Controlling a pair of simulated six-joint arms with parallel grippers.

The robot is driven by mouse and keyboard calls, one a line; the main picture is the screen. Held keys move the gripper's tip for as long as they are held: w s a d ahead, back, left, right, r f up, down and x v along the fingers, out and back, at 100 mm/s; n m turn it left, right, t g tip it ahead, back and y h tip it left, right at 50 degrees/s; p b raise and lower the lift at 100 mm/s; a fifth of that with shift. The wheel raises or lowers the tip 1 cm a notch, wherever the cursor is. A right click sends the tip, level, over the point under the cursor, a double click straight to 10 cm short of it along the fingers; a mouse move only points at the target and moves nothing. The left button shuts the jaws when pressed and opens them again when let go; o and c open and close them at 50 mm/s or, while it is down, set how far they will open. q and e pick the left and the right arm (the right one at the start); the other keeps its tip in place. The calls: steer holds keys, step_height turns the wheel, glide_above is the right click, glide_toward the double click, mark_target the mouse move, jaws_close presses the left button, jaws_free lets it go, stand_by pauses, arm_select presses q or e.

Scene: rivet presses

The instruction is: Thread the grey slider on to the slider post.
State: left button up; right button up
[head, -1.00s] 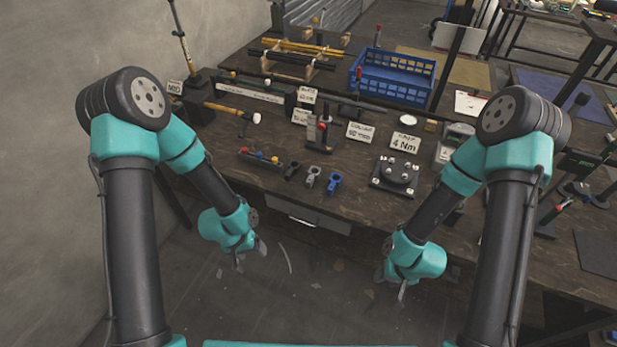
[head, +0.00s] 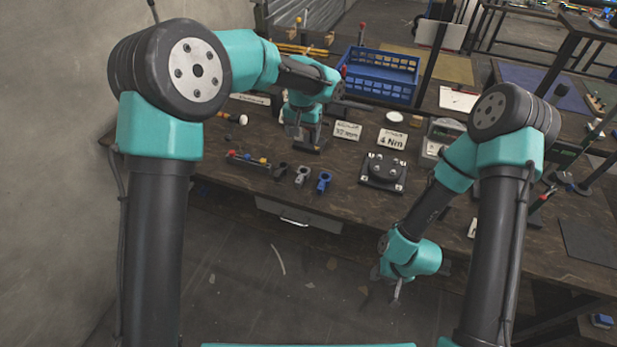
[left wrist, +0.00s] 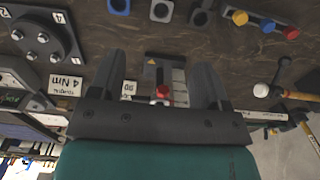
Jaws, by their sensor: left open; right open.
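The grey slider (head: 302,177) lies near the table's front edge, between a black slider (head: 280,170) and a blue slider (head: 323,181). It also shows at the top of the left wrist view (left wrist: 162,10). A red-topped post on a dark base (left wrist: 163,90), apparently the slider post, appears between my left fingers in the left wrist view; in the head view my left gripper mostly hides it. My left gripper (head: 301,132) is open and empty, over the post area. My right gripper (head: 388,287) is open and empty in front of the table, away from the sliders.
A round fixture on a square plate (head: 384,171) stands right of the sliders, with a "4 Nm" card (head: 392,140) behind it. A small rack with coloured knobs (head: 248,159) is to the left. A blue crate (head: 378,76) stands farther back. A hammer (left wrist: 270,90) lies nearby.

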stand_by(0.3)
arm_select(q)
glide_toward(301, 178)
steer(key=f, duration=0.1)
steer(key=w+f, duration=0.1)
steer(key=f, duration=0.1)
steer(key=w+f, duration=0.1)
steer(key=f, duration=0.1)
steer(key=shift+w+d+f, duration=0.1)
steer(key=shift+w+d, duration=0.15)
steer(key=shift+d, duration=0.1)
steer(key=shift+s+a+f, duration=0.15)
steer(key=shift+f, duration=1.15)
steer(key=shift+s+a+f, duration=0.1)
steer(key=shift+f, duration=1.2)
steer(key=c, duration=1)
steer(key=shift+r, duration=0.1)
